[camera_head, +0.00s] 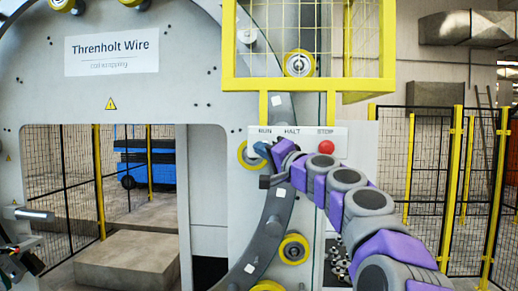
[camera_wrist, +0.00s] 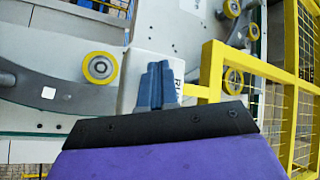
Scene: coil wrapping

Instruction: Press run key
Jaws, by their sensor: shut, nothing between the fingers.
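The white control panel (camera_head: 340,134) is on the front of the grey wrapping machine, with the labels RUN, HALT and STOP in a row. The red key (camera_head: 326,147) under STOP is visible. The key under RUN is hidden behind my gripper, and the place under HALT is covered by my arm. My gripper (camera_head: 262,151) is shut and empty, its blue fingertips just below the RUN label. In the wrist view the shut blue fingers (camera_wrist: 155,84) overlap the panel (camera_wrist: 131,78) beside partly seen lettering. I cannot tell whether the tips touch the key.
A yellow mesh guard (camera_head: 310,84) is above the panel. The grey ring (camera_head: 270,218) with yellow rollers (camera_head: 293,249) curves close by on the left and below my gripper. Yellow-posted fencing (camera_head: 456,190) stands at the right. A blue machine (camera_head: 147,163) shows through the opening at left.

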